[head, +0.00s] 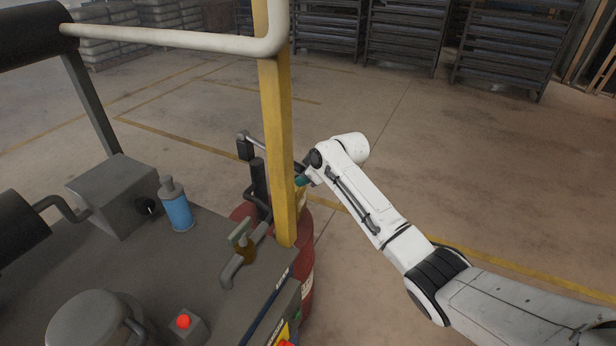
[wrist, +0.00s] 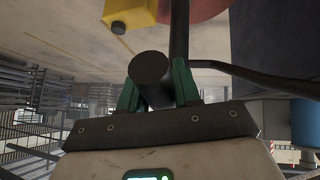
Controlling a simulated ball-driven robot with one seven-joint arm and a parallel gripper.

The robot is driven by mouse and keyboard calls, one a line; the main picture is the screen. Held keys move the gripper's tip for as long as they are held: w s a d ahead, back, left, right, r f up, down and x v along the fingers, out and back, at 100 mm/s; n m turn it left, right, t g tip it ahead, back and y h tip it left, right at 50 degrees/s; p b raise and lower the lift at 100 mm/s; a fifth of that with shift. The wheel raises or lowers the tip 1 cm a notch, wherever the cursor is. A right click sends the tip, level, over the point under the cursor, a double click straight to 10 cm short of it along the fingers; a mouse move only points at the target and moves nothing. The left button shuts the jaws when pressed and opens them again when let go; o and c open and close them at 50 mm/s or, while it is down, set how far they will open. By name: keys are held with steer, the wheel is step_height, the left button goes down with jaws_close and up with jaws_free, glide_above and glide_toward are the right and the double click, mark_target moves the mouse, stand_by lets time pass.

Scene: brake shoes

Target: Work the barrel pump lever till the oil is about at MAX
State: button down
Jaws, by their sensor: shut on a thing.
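In the head view the red barrel (head: 306,268) stands behind the machine's corner, partly hidden by the yellow post. Its dark pump (head: 259,182) rises left of the post, and the pump lever (head: 256,141) runs from the pump's top to the right behind the post. My gripper (head: 302,180) is just right of the post. In the wrist view my gripper (wrist: 158,92) has its green fingers shut on the lever's dark round grip (wrist: 151,68). An amber oil glass (head: 244,250) sits on a bent pipe at the machine's edge; no level or MAX mark is readable.
The yellow post (head: 281,150) stands close to my gripper and the lever. A blue bottle (head: 179,212) and a red button (head: 183,321) are on the machine top (head: 215,290). Open floor lies to the right, with dark racks (head: 405,35) far back.

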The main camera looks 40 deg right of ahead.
steer(key=shift+w+a+f+b, duration=0.15)
steer(key=shift+f+b, duration=0.15)
steer(key=shift+f, duration=0.35)
steer(key=c, duration=0.9)
jaws_free()
steer(key=shift+r+t, duration=0.15)
steer(key=shift+t, duration=0.15)
steer(key=shift+v, duration=5.3)
